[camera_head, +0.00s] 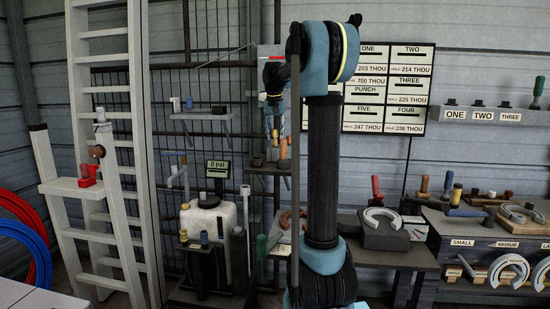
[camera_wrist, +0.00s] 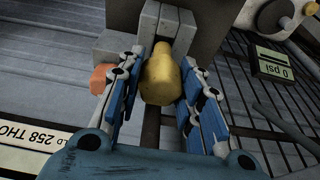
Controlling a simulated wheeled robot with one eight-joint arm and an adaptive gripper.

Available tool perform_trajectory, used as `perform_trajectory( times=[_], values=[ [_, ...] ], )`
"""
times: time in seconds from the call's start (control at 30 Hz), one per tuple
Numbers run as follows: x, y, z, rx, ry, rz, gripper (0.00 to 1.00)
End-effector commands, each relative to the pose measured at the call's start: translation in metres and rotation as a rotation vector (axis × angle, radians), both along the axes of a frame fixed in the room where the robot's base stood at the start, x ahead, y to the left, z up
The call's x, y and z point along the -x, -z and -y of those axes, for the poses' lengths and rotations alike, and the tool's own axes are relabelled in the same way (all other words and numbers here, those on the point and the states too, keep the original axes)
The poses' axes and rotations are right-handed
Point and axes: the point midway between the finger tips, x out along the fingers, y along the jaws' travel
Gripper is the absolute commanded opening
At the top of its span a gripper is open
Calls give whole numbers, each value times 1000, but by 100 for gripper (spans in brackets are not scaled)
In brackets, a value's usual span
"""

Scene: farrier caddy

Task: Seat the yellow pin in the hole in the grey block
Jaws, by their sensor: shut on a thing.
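The yellow pin (camera_wrist: 160,76) sits between the blue fingers of my gripper (camera_wrist: 166,62) in the wrist view, its rounded wide end toward the camera. My gripper is shut on it.
An orange piece (camera_wrist: 103,78) lies beside the left finger in the wrist view. A gauge reading 0 psi (camera_head: 217,168) stands above a white tank (camera_head: 209,221). A small shelf (camera_head: 268,169) is partly behind my arm. A bench with a horseshoe (camera_head: 383,215) stands to the right.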

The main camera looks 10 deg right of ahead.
Motion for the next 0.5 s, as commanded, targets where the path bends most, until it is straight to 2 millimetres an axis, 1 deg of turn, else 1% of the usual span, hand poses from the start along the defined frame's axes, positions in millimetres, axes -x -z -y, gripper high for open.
perform_trajectory(
  times=[0.5],
  values=[
    [0, 5, 0, 0, 0, 0, 0]
  ],
)
